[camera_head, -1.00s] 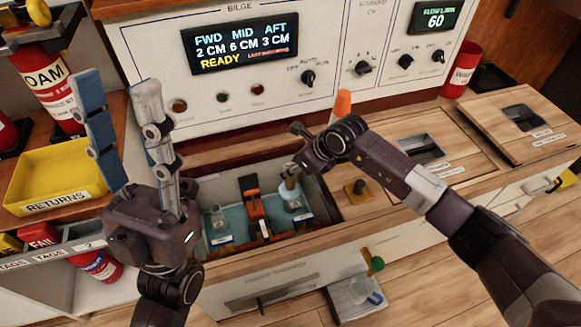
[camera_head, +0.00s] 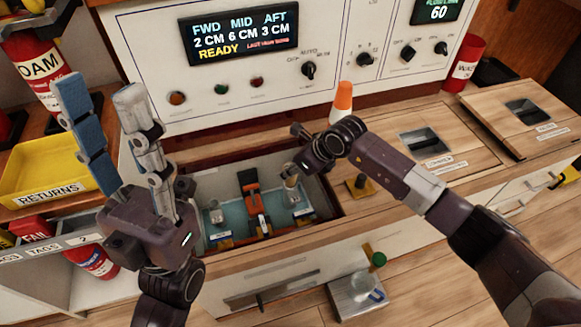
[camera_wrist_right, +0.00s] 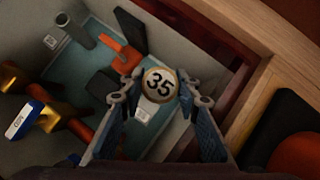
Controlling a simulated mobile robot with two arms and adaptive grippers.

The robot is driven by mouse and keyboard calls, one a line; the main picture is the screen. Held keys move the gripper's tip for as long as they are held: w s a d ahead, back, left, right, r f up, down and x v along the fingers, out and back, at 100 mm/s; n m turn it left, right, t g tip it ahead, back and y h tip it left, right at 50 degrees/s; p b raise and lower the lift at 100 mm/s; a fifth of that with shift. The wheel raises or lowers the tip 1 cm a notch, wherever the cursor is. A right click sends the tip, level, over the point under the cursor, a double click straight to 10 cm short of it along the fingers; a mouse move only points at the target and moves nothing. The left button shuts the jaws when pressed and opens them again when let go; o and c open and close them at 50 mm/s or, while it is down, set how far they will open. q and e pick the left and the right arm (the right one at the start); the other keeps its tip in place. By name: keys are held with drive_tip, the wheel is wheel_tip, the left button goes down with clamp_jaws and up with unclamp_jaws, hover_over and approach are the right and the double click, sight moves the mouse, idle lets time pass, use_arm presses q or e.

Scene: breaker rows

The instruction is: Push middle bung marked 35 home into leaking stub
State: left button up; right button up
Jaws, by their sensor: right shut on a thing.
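The round wooden bung marked 35 (camera_wrist_right: 160,84) sits between the fingertips of my right gripper (camera_wrist_right: 159,94), number facing the camera. My right gripper is shut on it. In the head view the bung (camera_head: 290,182) is a small tan piece under my right gripper, inside the open bilge well (camera_head: 328,205), above the right-hand fitting. The stub beneath it is mostly hidden, and I cannot tell how deep the bung sits. A grey stub (camera_wrist_right: 82,36) stands apart in the wrist view. My left gripper (camera_head: 98,92) is open and empty, raised left of the well.
An orange and black part (camera_head: 252,198) stands mid-well. The bilge panel (camera_head: 160,65) rises behind. A yellow returns tray (camera_head: 55,165) is at left.

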drive_tip(key=o, duration=1.1)
drive_tip(key=shift+f, duration=0.15)
drive_tip(key=shift+d, duration=0.1)
drive_tip(key=shift+w+d, duration=0.15)
drive_tip(key=shift+d, duration=0.1)
drive_tip(key=v, duration=1.2)
drive_tip(key=shift+s+a, duration=0.25)
drive_tip(key=shift+a, duration=0.2)
drive_tip(key=shift+a, duration=0.1)
